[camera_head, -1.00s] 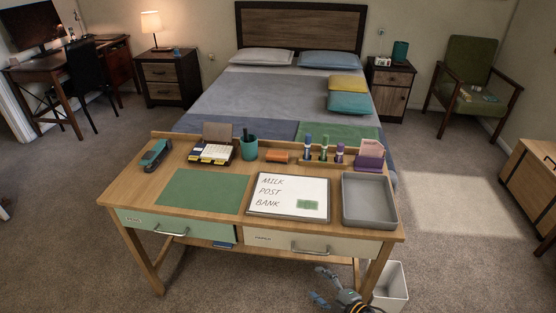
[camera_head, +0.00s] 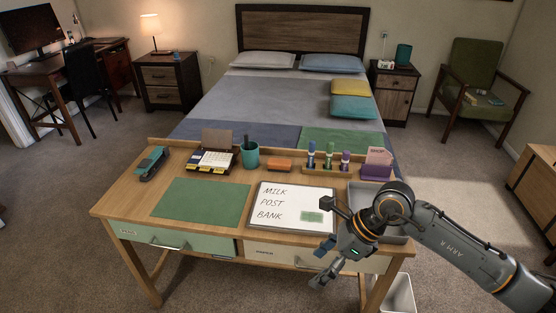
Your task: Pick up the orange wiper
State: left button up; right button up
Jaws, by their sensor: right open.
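The orange wiper (camera_head: 279,164) lies at the back of the wooden desk, between the teal pen cup (camera_head: 250,155) and the marker rack (camera_head: 327,164). It is in full view and nothing touches it from above. My right gripper (camera_head: 319,264) is open and empty at the desk's front edge, below the whiteboard. It is well in front of the wiper and to its right. My left gripper is not in view.
The whiteboard (camera_head: 275,222) with writing and a green patch lies between the wiper and my right gripper. A grey tray (camera_head: 360,191) is partly hidden behind my right arm. The green blotter (camera_head: 202,201) is bare. A white bin (camera_head: 398,294) stands below right.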

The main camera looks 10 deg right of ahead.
aim_at(273, 164)
jog(key=i, duration=1.8)
